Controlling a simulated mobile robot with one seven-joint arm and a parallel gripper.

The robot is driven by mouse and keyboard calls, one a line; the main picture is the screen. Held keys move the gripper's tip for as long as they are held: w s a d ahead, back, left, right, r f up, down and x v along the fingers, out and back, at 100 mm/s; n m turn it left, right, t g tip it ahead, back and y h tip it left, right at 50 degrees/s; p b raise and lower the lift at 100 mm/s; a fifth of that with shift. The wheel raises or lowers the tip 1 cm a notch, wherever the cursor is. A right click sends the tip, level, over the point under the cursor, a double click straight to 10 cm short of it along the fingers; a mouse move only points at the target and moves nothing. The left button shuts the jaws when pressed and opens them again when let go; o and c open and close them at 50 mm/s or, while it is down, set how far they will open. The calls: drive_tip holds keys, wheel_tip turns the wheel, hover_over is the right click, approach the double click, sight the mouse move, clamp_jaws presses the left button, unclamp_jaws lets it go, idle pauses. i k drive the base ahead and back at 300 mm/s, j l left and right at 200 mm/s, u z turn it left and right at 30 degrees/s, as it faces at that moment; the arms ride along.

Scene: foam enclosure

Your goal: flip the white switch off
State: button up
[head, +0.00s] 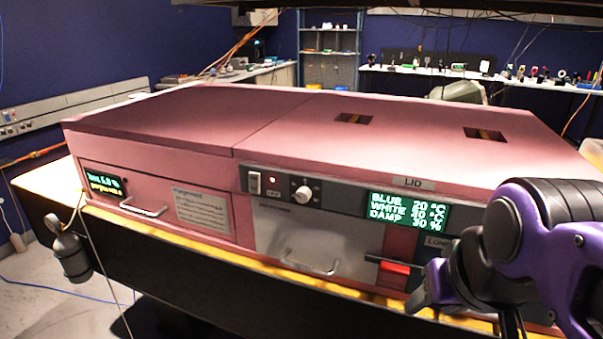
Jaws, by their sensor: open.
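The white switch (254,183) is a small upright rocker at the left end of the dark control strip on the pink enclosure's front. The rocker's exact tilt is too small to tell. My gripper (425,292) is at the lower right, at the end of my purple and black arm. It is open, and I see nothing held. It is well to the right of the switch and lower in the picture, apart from it. Its fingertips are hard to make out.
A white knob (303,193) and a green-lettered display (408,211) share the strip. Below are a pale door with a metal handle (313,263) and a red piece with a black bar (396,267). A left drawer has a handle (143,208). Space before the switch is clear.

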sight(254, 178)
drive_tip(key=j+u, duration=0.2)
drive_tip(key=u, duration=0.15)
drive_tip(key=j+u, duration=0.2)
drive_tip(key=u, duration=0.15)
drive_tip(key=i+j+u, duration=0.1)
drive_tip(key=u, duration=0.25)
drive_tip(key=i+u, duration=0.1)
drive_tip(key=u, duration=0.3)
drive_tip(key=i+j+u, duration=0.1)
drive_tip(key=u, duration=0.25)
drive_tip(key=i+j+u, duration=0.1)
drive_tip(key=i+u, duration=0.55)
drive_tip(key=i, duration=0.25)
drive_tip(key=i+u, duration=0.15)
drive_tip(key=i, duration=0.5)
drive_tip(key=z, duration=1)
drive_tip(key=j+z, duration=0.1)
drive_tip(key=z, duration=0.35)
drive_tip(key=j+z, duration=0.1)
drive_tip(key=z, duration=0.4)
drive_tip(key=i+z, duration=0.1)
drive_tip(key=z, duration=0.4)
drive_tip(key=j+z, duration=0.1)
drive_tip(key=z, duration=1.35)
drive_tip(key=k+j, duration=0.05)
